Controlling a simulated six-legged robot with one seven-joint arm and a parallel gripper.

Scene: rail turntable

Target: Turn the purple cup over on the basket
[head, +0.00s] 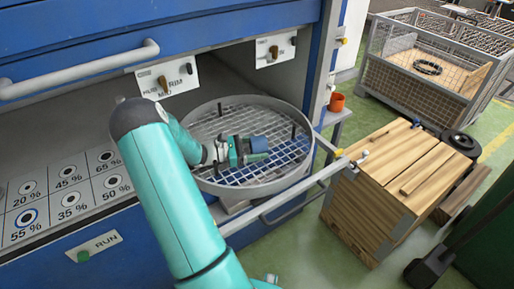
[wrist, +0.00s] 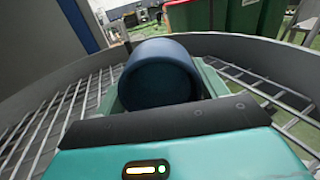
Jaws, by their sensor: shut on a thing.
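A dark blue cup (head: 259,144) is the only cup I see at the basket; it looks blue rather than purple. It lies on its side over the mesh, and in the wrist view its round end (wrist: 158,82) faces the camera. I cannot tell whether that end is the mouth or the base. My gripper (head: 250,151) is shut on the cup, with teal fingers on both sides of it. The round basket (head: 252,188) has a grey rim and a wire mesh floor. My gripper is inside the rim, low over the mesh. Whether the cup touches the mesh is unclear.
Several dark pins stand up in the basket. A blue cabinet with a handle (head: 80,70) and a dial panel (head: 98,192) is at left. A grey rail (head: 285,203) runs in front.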

